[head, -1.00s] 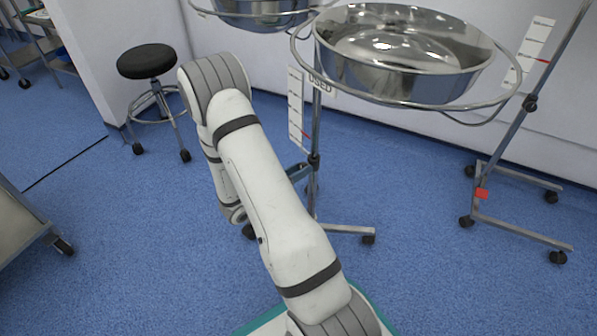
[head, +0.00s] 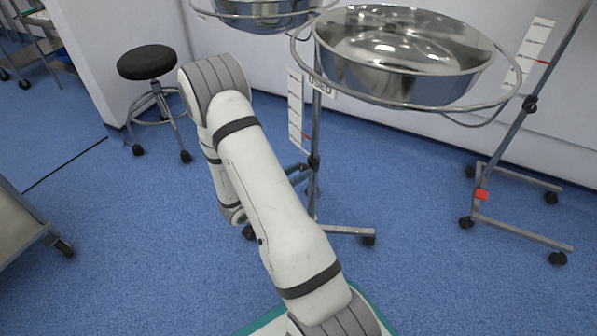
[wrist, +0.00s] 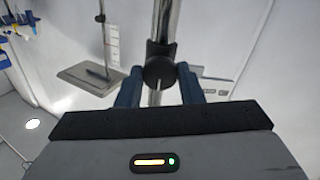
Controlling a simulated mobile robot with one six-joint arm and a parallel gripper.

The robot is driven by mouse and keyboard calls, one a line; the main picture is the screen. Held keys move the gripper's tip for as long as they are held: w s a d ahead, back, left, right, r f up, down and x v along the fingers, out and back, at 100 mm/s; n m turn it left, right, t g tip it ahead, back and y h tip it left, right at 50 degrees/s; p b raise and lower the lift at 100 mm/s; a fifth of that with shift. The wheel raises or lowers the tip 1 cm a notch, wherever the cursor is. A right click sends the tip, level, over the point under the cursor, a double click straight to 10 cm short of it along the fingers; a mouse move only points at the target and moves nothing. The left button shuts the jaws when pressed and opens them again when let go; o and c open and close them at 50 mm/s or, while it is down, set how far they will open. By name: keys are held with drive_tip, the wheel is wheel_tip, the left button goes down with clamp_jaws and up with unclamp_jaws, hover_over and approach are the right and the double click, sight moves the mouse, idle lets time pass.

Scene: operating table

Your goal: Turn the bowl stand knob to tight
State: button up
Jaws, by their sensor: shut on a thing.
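In the wrist view, the black knob (wrist: 159,71) sits on a clamp on a bright metal pole (wrist: 166,20). The two blue fingers of my gripper (wrist: 160,80) stand on either side of the knob and are shut on it. In the head view, the bowl stand's pole (head: 317,120) carries a dark clamp (head: 314,161) below the large steel bowl (head: 402,75). My white arm hides most of my gripper in that view. The knob's turn angle cannot be read.
A second steel bowl (head: 262,10) is at the top. A wheeled stand (head: 510,140) is at right, a black stool (head: 147,62) at left and a trolley (head: 22,222) at the left edge. Blue floor (head: 130,250) is clear left of my arm.

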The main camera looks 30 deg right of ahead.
drive_tip(key=o, duration=1)
drive_tip(key=shift+c, duration=0.2)
drive_tip(key=a+p, duration=0.2)
drive_tip(key=a, duration=0.5)
drive_tip(key=shift+s+a, duration=0.4)
drive_tip(key=shift+s, duration=0.05)
drive_tip(key=shift+f, duration=0.1)
